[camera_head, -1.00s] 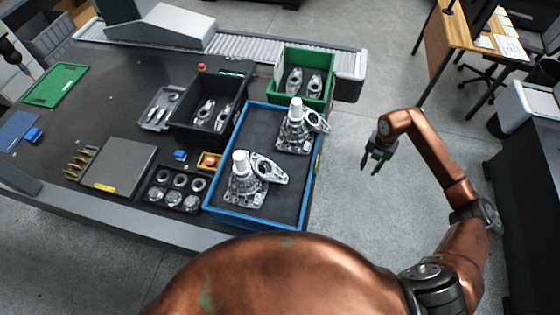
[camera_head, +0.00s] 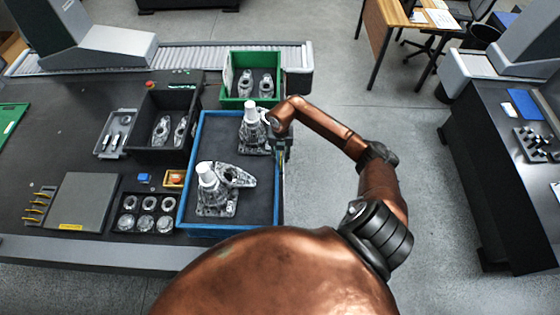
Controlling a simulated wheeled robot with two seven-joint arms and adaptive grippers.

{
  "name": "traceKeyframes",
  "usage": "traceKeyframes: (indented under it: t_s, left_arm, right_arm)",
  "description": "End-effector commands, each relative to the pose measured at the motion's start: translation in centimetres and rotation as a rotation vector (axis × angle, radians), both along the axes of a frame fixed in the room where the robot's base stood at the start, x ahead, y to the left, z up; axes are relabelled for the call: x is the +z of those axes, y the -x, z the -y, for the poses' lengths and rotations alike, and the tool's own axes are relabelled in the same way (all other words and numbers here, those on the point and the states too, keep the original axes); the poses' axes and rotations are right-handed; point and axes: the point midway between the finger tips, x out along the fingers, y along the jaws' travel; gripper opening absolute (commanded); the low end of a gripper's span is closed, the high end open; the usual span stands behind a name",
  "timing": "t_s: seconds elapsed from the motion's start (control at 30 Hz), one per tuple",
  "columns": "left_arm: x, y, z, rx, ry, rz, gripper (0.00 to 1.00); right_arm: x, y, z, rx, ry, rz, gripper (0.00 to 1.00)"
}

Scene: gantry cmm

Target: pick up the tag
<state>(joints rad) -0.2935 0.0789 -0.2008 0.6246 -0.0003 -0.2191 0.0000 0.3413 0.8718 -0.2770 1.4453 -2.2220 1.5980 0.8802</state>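I cannot make out a separate tag for certain. A small yellow label (camera_head: 71,227) lies on the front edge of the grey plate, and a thin yellowish strip shows at the right wall of the blue-rimmed tray (camera_head: 181,212), partly behind my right gripper. My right gripper (camera_head: 281,158) points down at that right wall, beside the far metal casting (camera_head: 253,130). Its fingers are small and overlap the tray edge, so I cannot tell whether they are apart or touch anything. My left gripper is not in view.
The tray holds a near casting (camera_head: 216,190) too. A green bin (camera_head: 232,101) and a black bin (camera_head: 157,153) with metal parts stand behind and left. A small yellow box (camera_head: 174,179) sits left of the tray. Open floor (camera_head: 335,215) lies to the right.

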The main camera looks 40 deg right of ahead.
Motion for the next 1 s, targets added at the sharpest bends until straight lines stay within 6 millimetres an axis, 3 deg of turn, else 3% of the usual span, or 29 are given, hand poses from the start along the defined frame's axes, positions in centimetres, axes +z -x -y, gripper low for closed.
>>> traceKeyframes:
  t_s: [0.13,0.37,0.73,1.0]
  left_arm:
    - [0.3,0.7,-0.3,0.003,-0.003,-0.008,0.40]
    - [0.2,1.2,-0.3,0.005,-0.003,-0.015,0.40]
    - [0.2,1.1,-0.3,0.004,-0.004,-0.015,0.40]
    - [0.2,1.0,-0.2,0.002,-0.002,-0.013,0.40]
  right_arm:
    - [-1.4,-0.1,0.0,0.000,0.000,0.000,0.24]
    - [-1.6,-0.1,0.0,0.001,0.001,0.002,0.24]
    - [-1.6,-0.1,0.0,0.001,0.001,0.002,0.00]
    - [-1.6,-0.1,0.0,0.001,0.001,0.002,0.00]
